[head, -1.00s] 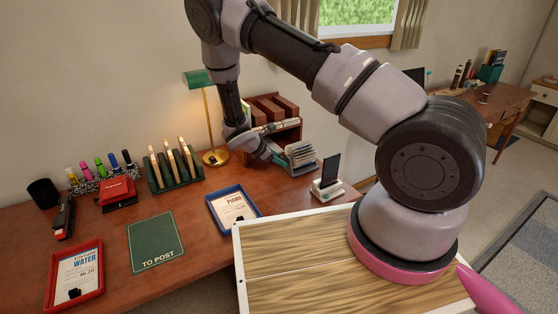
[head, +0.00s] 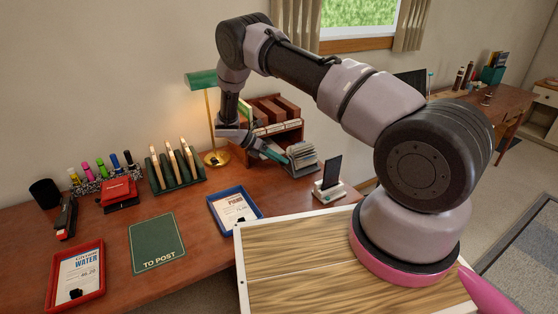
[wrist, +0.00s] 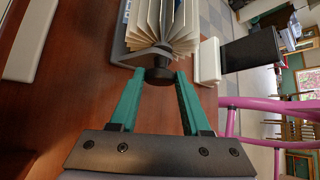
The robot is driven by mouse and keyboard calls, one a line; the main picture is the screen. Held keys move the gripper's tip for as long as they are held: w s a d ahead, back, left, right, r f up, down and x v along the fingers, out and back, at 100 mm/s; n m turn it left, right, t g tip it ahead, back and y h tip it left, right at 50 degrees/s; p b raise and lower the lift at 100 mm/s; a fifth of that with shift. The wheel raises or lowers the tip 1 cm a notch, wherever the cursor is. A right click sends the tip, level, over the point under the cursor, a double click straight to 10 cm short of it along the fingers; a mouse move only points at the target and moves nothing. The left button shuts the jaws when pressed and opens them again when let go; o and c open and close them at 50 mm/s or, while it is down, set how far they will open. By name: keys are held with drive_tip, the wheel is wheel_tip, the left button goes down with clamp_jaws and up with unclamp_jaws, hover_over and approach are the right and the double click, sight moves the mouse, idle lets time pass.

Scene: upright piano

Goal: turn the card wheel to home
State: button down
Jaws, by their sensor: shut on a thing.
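The card wheel (head: 302,153), a fan of cream cards on a grey stand, sits near the right end of the brown desk. In the wrist view its cards (wrist: 162,22) fan out at the top, with a dark round knob (wrist: 158,72) on the near side. My gripper (head: 284,158) reaches it from the left. In the wrist view the green fingers of my gripper (wrist: 159,80) are closed on the knob, one on each side. The card that faces front cannot be read.
A phone on a white stand (head: 332,176) is just right of the wheel. A wooden shelf unit (head: 275,125) stands behind it, and a desk lamp (head: 203,85) to the left. A blue tray (head: 236,209) and a green TO POST mat (head: 156,242) lie in front.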

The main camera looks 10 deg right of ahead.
drive_tip(key=shift+w, duration=0.1)
idle(0.4)
drive_tip(key=shift+c, duration=1.9)
unclamp_jaws()
drive_tip(key=shift+r, duration=0.1)
wheel_tip(320, 180, up, 10)
